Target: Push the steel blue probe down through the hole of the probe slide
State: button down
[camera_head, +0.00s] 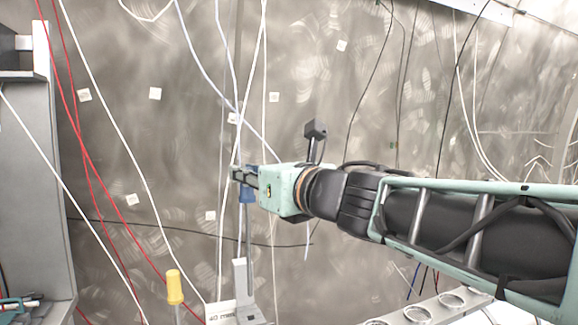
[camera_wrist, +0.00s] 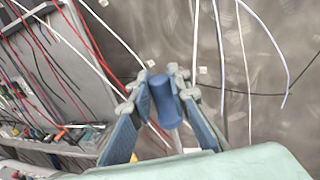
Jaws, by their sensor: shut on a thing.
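My gripper (camera_head: 240,176) is shut on the steel blue probe (camera_head: 247,194), seen in the head view left of centre. The probe stands about upright; its blue handle shows just below the fingers and a thin grey rod runs down from it. The rod's lower part meets the top of the pale grey probe slide (camera_head: 240,274) near the bottom edge. I cannot tell how far it is in the hole, which is hidden. In the wrist view, the blue handle (camera_wrist: 164,103) sits between the two blue-padded fingers of my gripper (camera_wrist: 160,88).
A yellow-handled tool (camera_head: 175,287) stands left of the slide. A pale rack with round holes (camera_head: 428,308) is at the bottom right. A grey shelf unit (camera_head: 38,190) is at the left. Several red, white and black cables hang before the steel wall, some close to my gripper.

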jog(key=shift+f+b, duration=0.4)
jog(key=shift+f, duration=0.65)
jog(key=b, duration=0.4)
send_over(251, 293)
jog(key=shift+a+f, duration=0.1)
jog(key=shift+f, duration=2.9)
jog(key=shift+f+b, duration=7.8)
jog(key=shift+b, duration=1.05)
jog(key=c, duration=1.7)
grip_release()
jog(key=shift+c, duration=0.2)
